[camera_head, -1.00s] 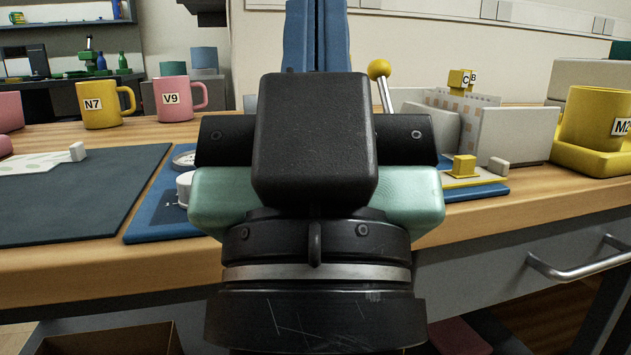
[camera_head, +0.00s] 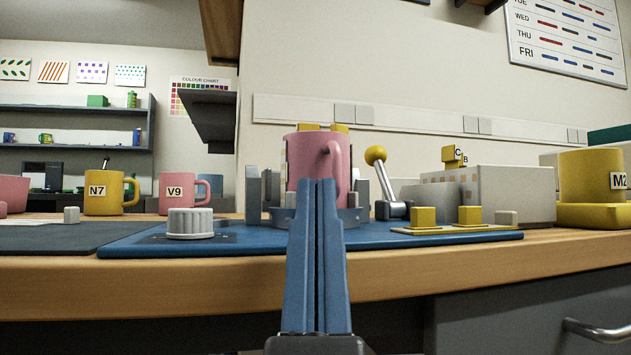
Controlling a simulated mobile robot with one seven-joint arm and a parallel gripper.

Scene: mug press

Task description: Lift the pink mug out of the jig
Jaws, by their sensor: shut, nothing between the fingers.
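The pink mug (camera_head: 308,158) stands upright in the jig (camera_head: 352,212) on the blue base plate (camera_head: 160,240), its handle turned toward me and slightly right. Grey posts of the jig rise on both sides of it. My gripper (camera_head: 317,185) is in front of the mug, its two blue fingers pointing up and closed together with nothing between them. The fingertips overlap the mug's lower front in the picture; I cannot tell whether they touch it. They hide part of the jig's front.
A lever with a yellow knob (camera_head: 376,155) stands right of the jig. A white ribbed dial (camera_head: 190,223) is at the plate's left. Yellow mug N7 (camera_head: 103,192) and pink mug V9 (camera_head: 176,190) stand back left; yellow mug M2 (camera_head: 590,176) is far right.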

